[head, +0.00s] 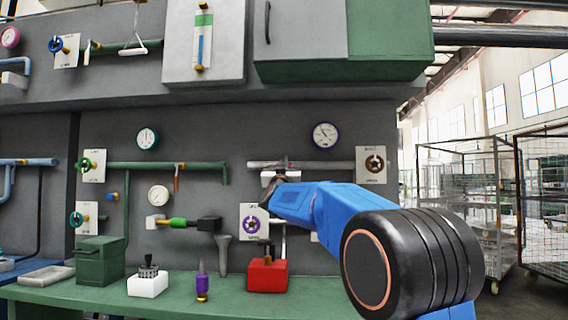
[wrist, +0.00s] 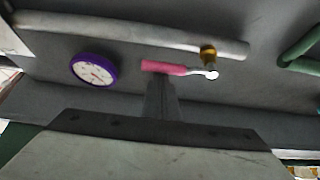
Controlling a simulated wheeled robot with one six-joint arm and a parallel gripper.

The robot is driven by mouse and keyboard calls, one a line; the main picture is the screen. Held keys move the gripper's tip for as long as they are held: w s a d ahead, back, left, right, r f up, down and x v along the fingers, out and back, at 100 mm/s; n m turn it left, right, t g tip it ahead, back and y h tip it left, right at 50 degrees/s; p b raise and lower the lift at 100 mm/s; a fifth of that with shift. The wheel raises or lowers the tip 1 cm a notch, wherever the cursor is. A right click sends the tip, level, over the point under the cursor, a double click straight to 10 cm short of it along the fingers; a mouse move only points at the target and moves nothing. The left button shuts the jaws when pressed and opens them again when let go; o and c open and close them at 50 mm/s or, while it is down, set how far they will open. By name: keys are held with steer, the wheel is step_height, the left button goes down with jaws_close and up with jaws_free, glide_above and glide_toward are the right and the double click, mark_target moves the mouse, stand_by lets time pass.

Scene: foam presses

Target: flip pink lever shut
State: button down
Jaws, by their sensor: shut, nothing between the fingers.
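The pink lever (wrist: 165,67) shows in the wrist view as a short pink handle lying nearly along the grey pipe (wrist: 130,33). A pale metal end (wrist: 212,75) joins it near a brass fitting (wrist: 208,53) on the pipe. My gripper (wrist: 160,84) is shut and empty, its tips close to the pink handle in the picture. I cannot tell whether they touch. In the head view my gripper (head: 281,176) is at the pipe (head: 327,166), and the lever is mostly hidden there.
A purple-rimmed gauge (wrist: 94,69) is close to the lever; it also shows in the head view (head: 325,135). A handwheel plate (head: 371,164) is to the right. Below are a purple handwheel (head: 252,225) and a red box (head: 267,275) on the green bench (head: 70,296).

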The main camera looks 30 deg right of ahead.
steer(key=shift+f, duration=0.1)
steer(key=w+a+f+m+g+h, duration=0.1)
steer(key=w+a+f+m+g, duration=0.1)
steer(key=m+g, duration=0.4)
steer(key=w+a+f+m+g+h, duration=0.2)
steer(key=a+f+m+g, duration=0.2)
steer(key=m, duration=1.3)
step_height(320, 180, down, 3)
steer(key=shift+r+g, duration=0.2)
steer(key=shift+g, duration=0.8)
steer(key=shift+w+a, duration=0.1)
steer(key=shift+w, duration=0.05)
